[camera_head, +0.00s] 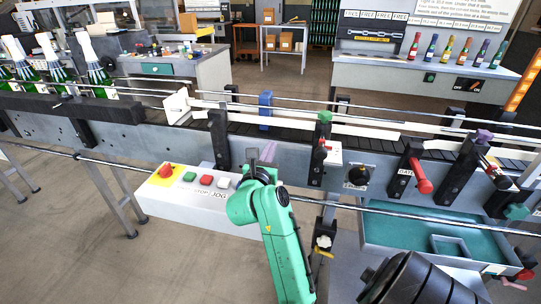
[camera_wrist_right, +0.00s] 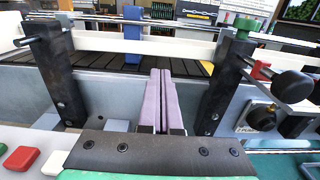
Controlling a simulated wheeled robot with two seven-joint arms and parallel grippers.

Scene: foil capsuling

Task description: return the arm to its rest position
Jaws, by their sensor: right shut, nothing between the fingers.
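My green right arm (camera_head: 283,240) reaches up from the bottom of the head view to the front side of the conveyor. Whether the fingertips touch the wall cannot be told. My left gripper is not in view.
The conveyor wall (camera_head: 140,145) spans the view, with black posts (camera_head: 220,140) and a red-handled clamp (camera_head: 421,176) near the gripper. The white button box (camera_head: 200,198) is close on the left. Foil-topped bottles (camera_head: 92,68) stand far left. A teal tray (camera_head: 400,232) sits lower right.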

